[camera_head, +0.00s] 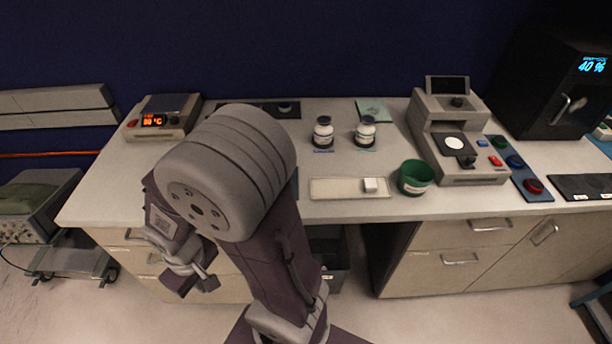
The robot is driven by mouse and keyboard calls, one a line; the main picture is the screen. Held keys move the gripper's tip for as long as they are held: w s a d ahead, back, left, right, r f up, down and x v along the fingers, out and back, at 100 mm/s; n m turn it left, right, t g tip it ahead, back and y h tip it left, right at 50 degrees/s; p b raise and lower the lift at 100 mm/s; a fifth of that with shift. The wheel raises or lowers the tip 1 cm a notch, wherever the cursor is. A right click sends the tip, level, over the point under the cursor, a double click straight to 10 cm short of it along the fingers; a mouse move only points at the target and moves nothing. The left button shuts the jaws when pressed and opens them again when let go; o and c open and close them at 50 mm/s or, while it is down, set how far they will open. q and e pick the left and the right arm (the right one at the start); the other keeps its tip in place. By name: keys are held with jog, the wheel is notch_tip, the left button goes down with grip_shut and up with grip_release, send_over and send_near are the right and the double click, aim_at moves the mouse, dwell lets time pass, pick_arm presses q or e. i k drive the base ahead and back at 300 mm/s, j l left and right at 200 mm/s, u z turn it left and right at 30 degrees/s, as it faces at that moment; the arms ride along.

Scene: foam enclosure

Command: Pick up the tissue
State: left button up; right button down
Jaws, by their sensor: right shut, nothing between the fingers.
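A small white block-like piece (371,185) lies on the right part of a shallow pale tray (335,188) near the bench's front edge. It may be the tissue; I cannot tell for sure. A flat pale-green sheet or packet (372,110) lies at the back of the bench. My right gripper (200,286) is shut and empty. It hangs low in front of the bench drawers, left of the tray and apart from it. My right arm hides part of the bench's left half. My left gripper is not in view.
A green cup (415,177) stands right of the tray, beside a grey instrument (456,140). Two dark-bodied, white-capped bottles (323,132) (366,131) stand behind the tray. A heater (164,118) reading in orange stands at left. A black oven (555,85) stands at right.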

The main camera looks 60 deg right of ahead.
aim_at(370, 184)
jog(key=z, duration=0.45)
jog(key=k+l+z, duration=0.1)
jog(key=z, duration=0.75)
jog(key=l+z, duration=0.15)
jog(key=z, duration=0.3)
jog(key=k+l+z, duration=0.1)
jog(key=z, duration=0.75)
